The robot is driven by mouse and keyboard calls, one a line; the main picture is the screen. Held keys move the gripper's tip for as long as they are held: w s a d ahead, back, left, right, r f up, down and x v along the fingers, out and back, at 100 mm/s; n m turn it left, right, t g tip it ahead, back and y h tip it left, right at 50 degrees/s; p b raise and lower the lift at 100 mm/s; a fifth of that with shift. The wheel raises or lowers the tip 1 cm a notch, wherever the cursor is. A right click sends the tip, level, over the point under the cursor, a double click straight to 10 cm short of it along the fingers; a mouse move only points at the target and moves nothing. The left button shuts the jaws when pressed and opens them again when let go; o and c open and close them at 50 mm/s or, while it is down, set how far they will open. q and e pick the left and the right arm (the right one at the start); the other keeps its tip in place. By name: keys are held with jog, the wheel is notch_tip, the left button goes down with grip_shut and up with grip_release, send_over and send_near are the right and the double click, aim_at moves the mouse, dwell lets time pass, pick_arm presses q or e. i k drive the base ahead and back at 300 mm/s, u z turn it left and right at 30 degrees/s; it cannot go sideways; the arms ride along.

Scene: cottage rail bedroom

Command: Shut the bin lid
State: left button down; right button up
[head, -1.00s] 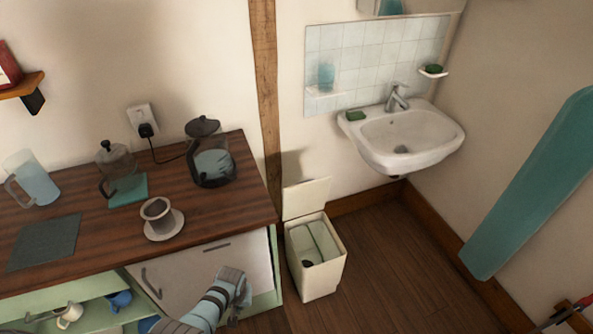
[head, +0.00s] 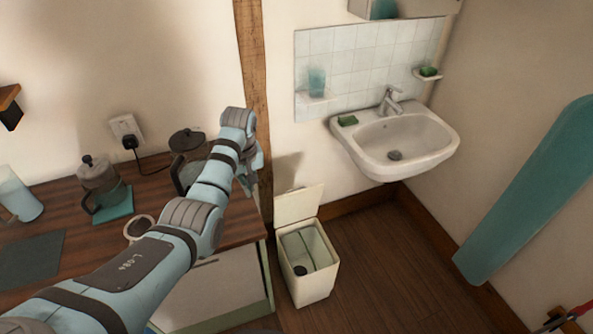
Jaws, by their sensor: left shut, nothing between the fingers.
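The cream bin (head: 316,287) stands on the floor beside the counter's right end, in the lower middle of the head view. Its lid (head: 299,204) is up, standing upright at the bin's back near the wall. The bin's mouth is open, and a small dark thing shows inside it. My left arm reaches across the counter from the lower left. My left gripper (head: 254,164) is shut and empty, above the counter's right end, up and left of the lid and apart from it. The wrist partly hides its fingers. My right gripper is not in view.
On the wooden counter (head: 85,236) stand a glass kettle (head: 187,141), partly behind my arm, a coffee press (head: 98,180), a jug (head: 17,197) and a cup. A sink (head: 398,146) hangs right of the bin. The floor (head: 390,270) right of the bin is clear.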

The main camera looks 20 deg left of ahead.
aim_at(289, 209)
jog(key=i, duration=1.2)
